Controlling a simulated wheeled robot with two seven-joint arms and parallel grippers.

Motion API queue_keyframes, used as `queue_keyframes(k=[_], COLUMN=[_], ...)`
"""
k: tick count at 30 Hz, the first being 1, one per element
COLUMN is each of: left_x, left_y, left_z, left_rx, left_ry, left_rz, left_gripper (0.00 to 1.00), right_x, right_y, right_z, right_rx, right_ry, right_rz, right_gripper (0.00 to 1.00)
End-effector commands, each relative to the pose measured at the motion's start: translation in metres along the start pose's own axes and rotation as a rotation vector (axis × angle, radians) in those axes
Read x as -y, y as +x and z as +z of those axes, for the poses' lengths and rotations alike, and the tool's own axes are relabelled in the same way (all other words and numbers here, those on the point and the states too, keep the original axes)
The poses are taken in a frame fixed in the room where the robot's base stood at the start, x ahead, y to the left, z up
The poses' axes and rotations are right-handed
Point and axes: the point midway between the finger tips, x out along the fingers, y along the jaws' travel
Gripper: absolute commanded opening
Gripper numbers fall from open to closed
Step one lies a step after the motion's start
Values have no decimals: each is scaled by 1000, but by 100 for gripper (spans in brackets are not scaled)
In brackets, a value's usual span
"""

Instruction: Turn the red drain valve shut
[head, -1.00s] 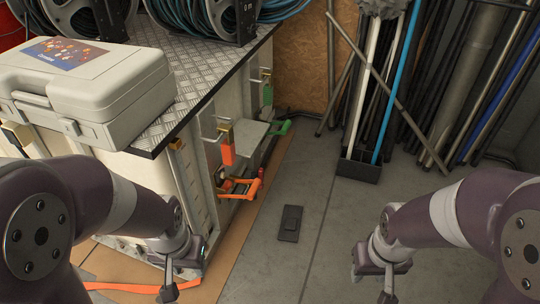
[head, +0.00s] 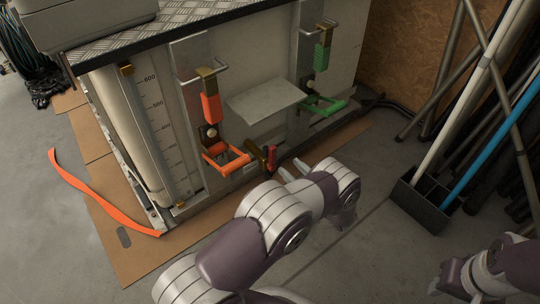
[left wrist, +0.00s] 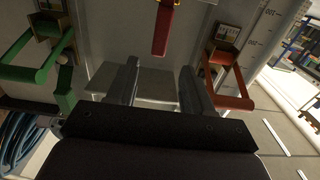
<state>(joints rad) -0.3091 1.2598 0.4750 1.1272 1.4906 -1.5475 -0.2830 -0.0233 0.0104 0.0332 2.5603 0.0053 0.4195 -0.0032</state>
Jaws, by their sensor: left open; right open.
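The drain valve has a red handle (head: 271,156) beside a brass body (head: 257,153), low on the front of the white cabinet. In the left wrist view the red handle (left wrist: 162,30) hangs at the top centre, ahead of the gap between my fingers and apart from them. My left gripper (head: 290,170) is open and empty, just right of and below the red handle in the head view. Its two dark fingers (left wrist: 160,85) stand either side of the gap in the left wrist view. My right gripper (head: 443,289) is partly seen at the lower right, away from the cabinet.
An orange U-shaped handle (head: 228,160) stands left of the valve and a green one (head: 325,106) right of it. A grey plate (head: 262,100) juts out above. A black holder with poles (head: 420,207) stands right. Open floor (head: 365,255) lies in front.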

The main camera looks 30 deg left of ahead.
Motion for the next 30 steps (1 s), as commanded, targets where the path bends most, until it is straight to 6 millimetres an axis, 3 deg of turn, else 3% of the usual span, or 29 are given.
queue_keyframes(k=[12, 18, 26, 30], left_x=[1, 0, -1, -1], left_y=[98, 118, 120, 120], left_z=[4, -1, -3, -3], left_rx=[-2, -1, 0, 0], left_ry=[-6, -5, -4, -4], left_rz=[-5, -1, 0, 0], left_gripper=[51, 51, 51, 6], right_x=[0, 0, 0, 0], right_y=[55, 63, 62, 62], right_z=[6, 7, 7, 7], right_rx=[0, 0, 0, 0], right_ry=[0, 0, 0, 0], right_rz=[0, 0, 0, 0], right_gripper=[43, 43, 43, 43])
